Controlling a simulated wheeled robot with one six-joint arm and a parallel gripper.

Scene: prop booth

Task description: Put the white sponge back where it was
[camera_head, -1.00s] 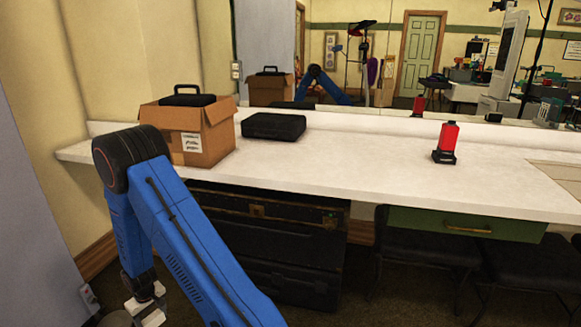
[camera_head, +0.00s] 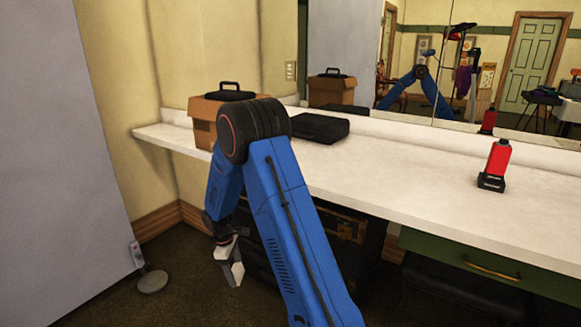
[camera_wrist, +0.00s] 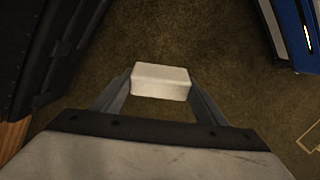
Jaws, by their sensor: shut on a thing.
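The white sponge (camera_wrist: 160,80) is a small pale block between the two fingers of my gripper (camera_wrist: 160,88) in the wrist view. The fingers touch its left and right ends, and carpet shows below it. In the head view my gripper (camera_head: 233,270) hangs low over the floor, left of my blue arm, in front of the counter. The sponge cannot be made out clearly there.
A white counter (camera_head: 400,185) runs along the mirror wall. On it are an open cardboard box (camera_head: 203,122) with a black case (camera_head: 230,94), a flat black case (camera_head: 318,127) and a red bottle-like item (camera_head: 496,160). Dark trunks stand underneath. A round-based object (camera_head: 152,282) is on the floor.

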